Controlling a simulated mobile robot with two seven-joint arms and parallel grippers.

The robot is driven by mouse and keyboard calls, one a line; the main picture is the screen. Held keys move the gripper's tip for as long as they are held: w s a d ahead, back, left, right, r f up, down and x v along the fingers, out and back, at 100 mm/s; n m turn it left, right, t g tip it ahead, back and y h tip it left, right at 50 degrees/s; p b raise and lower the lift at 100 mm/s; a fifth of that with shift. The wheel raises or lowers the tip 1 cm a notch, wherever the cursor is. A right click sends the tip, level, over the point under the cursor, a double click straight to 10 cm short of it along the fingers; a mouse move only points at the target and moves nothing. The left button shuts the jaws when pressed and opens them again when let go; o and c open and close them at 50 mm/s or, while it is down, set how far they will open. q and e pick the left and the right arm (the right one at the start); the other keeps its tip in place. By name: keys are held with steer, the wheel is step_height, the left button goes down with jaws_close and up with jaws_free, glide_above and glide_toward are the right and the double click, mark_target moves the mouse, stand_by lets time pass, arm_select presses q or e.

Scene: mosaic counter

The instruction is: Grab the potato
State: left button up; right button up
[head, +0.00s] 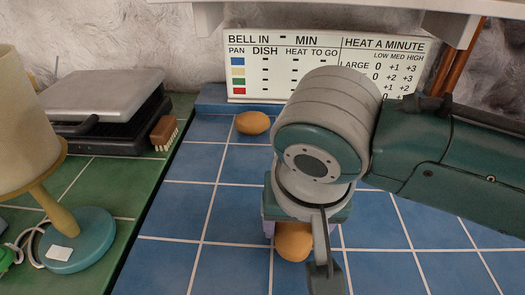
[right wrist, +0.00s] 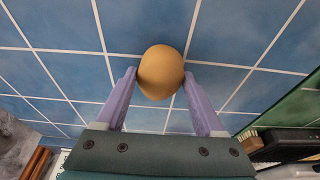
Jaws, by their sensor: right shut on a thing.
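A smooth tan-brown potato (head: 294,243) is below my right gripper (head: 297,230) in the head view, partly hidden by the wrist. In the right wrist view the potato (right wrist: 160,70) sits between the tips of the two lilac fingers, one on each side. The right gripper is shut on it. I cannot tell whether the potato rests on the tiles or hangs just above them. My left gripper is not in view.
A similar brown-orange roundish thing (head: 252,123) lies at the back of the blue tiled counter (head: 180,225). A sign board (head: 265,75) stands behind it. On the green tiles are a grill press (head: 105,105), a brush (head: 163,132) and a lamp (head: 75,240).

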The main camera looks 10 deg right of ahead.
steer(key=shift+c, duration=0.8)
